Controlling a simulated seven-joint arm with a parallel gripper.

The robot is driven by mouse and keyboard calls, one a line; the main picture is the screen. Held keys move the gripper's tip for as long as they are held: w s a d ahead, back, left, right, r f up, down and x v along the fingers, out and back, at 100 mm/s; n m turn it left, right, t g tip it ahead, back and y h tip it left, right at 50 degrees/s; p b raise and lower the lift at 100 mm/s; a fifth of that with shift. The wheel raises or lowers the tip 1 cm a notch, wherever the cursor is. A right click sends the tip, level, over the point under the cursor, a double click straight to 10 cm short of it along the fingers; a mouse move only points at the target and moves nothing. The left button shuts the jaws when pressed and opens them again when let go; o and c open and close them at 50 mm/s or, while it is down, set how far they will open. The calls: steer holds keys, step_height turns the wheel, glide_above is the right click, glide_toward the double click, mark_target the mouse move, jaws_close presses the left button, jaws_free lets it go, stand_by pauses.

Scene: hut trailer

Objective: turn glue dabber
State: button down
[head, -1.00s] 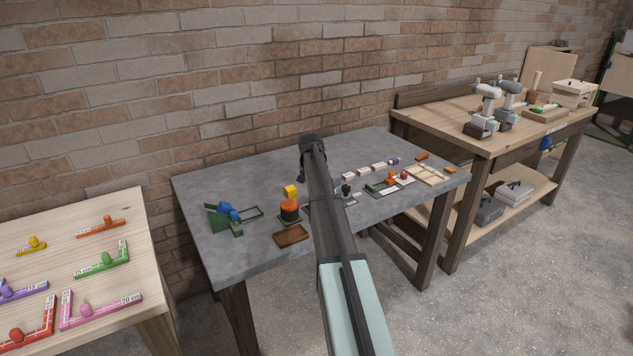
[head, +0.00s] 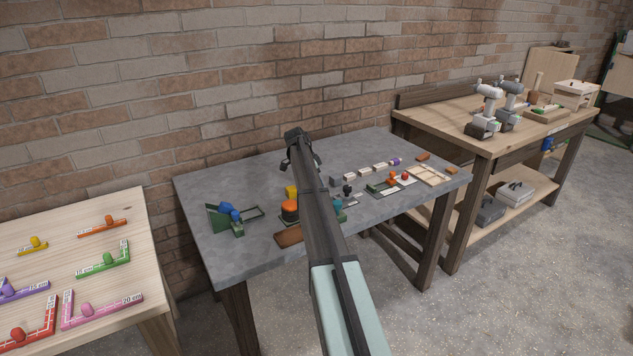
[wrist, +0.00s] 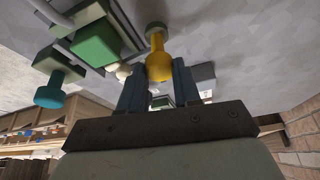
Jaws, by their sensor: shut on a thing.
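In the wrist view, my gripper (wrist: 157,72) has its two blue-grey fingers on either side of a yellow knobbed piece (wrist: 157,55) with a narrow stem and a green end, which I take to be the glue dabber. The fingers are shut on its rounded yellow part.
The grey table (head: 262,180) also bears an orange-topped pot (head: 290,208), a brown tray (head: 289,236), a green stand with blue knob (head: 228,212) and a teal piece (head: 338,203). A teal knob (wrist: 50,92) and green block (wrist: 96,44) are close in the wrist view.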

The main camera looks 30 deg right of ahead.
steer(key=shift+w+m+g+y, duration=0.1)
steer(key=shift+m+g+y, duration=0.25)
steer(key=shift+m, duration=0.75)
steer(key=c, duration=0.8)
jaws_free()
steer(key=v, duration=1.3)
steer(key=shift+w+a+r, duration=0.15)
steer(key=shift+a+r, duration=0.15)
